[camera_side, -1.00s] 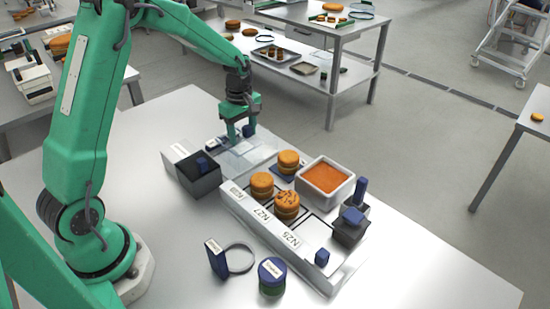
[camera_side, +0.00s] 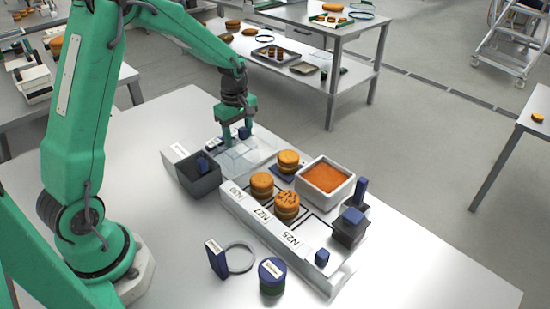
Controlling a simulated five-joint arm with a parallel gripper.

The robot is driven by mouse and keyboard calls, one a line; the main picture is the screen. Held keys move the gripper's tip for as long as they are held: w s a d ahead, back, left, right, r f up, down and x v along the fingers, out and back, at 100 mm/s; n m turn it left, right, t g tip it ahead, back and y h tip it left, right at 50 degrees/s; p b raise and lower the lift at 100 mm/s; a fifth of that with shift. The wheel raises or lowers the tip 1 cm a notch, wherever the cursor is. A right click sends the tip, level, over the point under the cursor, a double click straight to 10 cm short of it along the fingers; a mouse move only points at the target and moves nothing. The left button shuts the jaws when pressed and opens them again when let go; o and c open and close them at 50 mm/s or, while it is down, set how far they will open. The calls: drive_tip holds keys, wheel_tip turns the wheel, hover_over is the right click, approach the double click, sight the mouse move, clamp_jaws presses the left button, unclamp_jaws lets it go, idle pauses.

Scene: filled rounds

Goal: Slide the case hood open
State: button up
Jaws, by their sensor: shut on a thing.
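The case (camera_side: 277,238) is a long white tray with labelled compartments, running from the middle of the table to the lower right. Its hood (camera_side: 243,158) is a clear, see-through panel over the far left end. My gripper (camera_side: 230,141) is shut on the hood at its far edge, beside a small blue block (camera_side: 244,132). The fingertips partly hide the exact part held. Right of the hood, the case lies uncovered, with several filled rounds (camera_side: 286,204) in view.
A blue-banded ring (camera_side: 238,258) and a round blue-lidded tin (camera_side: 272,275) lie in front.

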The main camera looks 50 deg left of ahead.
drive_tip(key=shift+s+a+f, duration=0.1)
drive_tip(key=shift+s+f, duration=0.15)
drive_tip(key=shift+s, duration=0.4)
drive_tip(key=shift+s+f, duration=0.25)
drive_tip(key=shift+s, duration=0.35)
idle(0.5)
drive_tip(key=o, duration=0.6)
drive_tip(key=shift+r, duration=0.25)
drive_tip(key=shift+c, duration=0.3)
drive_tip(key=o, duration=0.3)
drive_tip(key=shift+r, duration=0.25)
drive_tip(key=shift+o, duration=0.4)
drive_tip(key=shift+w+r, duration=0.15)
drive_tip(key=shift+r, duration=3.05)
